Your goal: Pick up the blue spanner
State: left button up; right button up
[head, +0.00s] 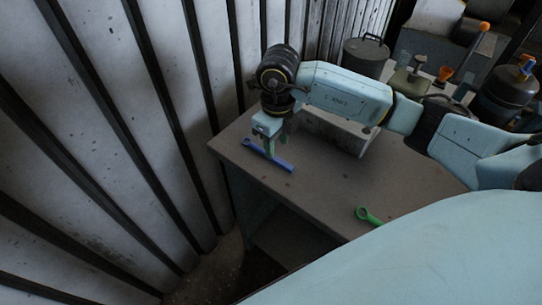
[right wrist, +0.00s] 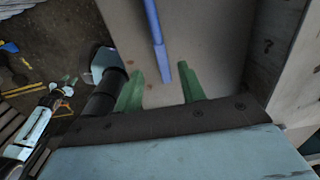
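The blue spanner (head: 276,160) lies on the grey table top near its left back corner in the head view. My right gripper (head: 270,150) is over it, pointing down, and partly covers it. In the right wrist view the blue spanner (right wrist: 153,25) runs down from the top edge, and its near end lies between the two green fingers of the right gripper (right wrist: 162,70). The fingers stand apart with a gap on each side of the spanner. Whether the fingertips touch the table is unclear.
A green spanner (head: 369,216) lies near the table's front edge. A grey box (head: 335,132) stands on the table (head: 325,195) behind my right arm. A corrugated metal wall (head: 100,130) rises close on the left. The table's middle is clear.

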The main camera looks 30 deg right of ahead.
aim_at(279, 160)
jog(key=f, duration=0.5)
jog(key=shift+s+d+f, duration=0.15)
jog(key=shift+d, duration=0.05)
grip_shut()
